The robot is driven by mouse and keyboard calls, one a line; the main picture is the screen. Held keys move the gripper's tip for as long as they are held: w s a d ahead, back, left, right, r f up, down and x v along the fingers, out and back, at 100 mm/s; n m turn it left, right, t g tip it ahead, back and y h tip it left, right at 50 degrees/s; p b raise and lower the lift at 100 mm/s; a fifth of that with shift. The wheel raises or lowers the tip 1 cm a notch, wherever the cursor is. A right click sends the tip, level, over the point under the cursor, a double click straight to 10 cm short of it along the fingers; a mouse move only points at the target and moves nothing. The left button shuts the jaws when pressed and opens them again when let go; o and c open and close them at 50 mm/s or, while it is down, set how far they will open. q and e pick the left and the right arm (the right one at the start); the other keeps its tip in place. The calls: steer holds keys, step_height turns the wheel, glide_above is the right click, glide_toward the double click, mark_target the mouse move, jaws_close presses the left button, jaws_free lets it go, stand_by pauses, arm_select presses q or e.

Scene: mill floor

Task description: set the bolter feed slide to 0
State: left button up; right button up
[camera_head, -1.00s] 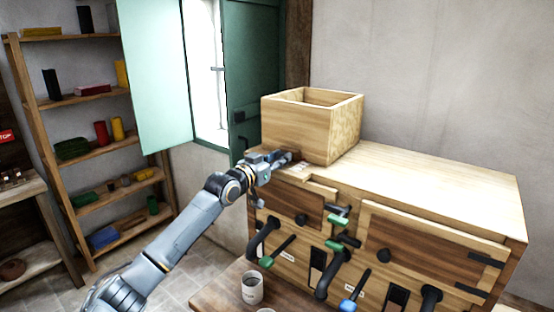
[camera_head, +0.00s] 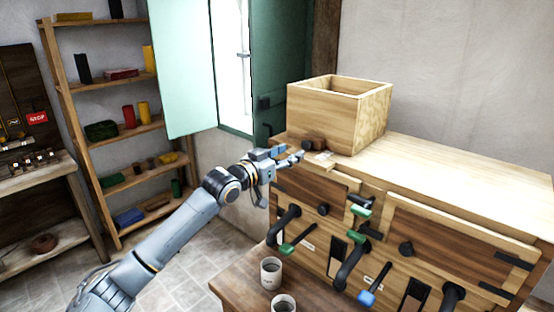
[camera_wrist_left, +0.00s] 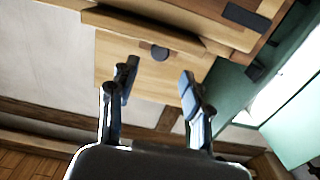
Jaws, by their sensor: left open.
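A wooden hopper box (camera_head: 335,115) stands on the bolter chest (camera_head: 460,180). A round brown knob (camera_head: 313,141) sits at the foot of the hopper's front, beside a small pale plate (camera_head: 322,159); it looks like the feed slide's handle. The plate's marks are too small to read, so I cannot tell the setting. My left gripper (camera_head: 289,154) is open and empty, just left of the knob and apart from it. In the left wrist view, a dark round knob (camera_wrist_left: 160,53) shows beyond and between the spread fingers (camera_wrist_left: 157,92). My right gripper is out of view.
The chest front carries black pipes, green levers (camera_head: 362,211) and a blue-ended lever (camera_head: 367,298). Cups (camera_head: 271,274) stand on a low table (camera_head: 235,290). A green shutter (camera_head: 185,70) and shelf (camera_head: 120,130) are at left. The chest top right of the hopper is clear.

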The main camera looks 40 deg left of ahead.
arm_select(q)
steer(key=shift+s+a, duration=0.1)
steer(key=shift+s, duration=2.1)
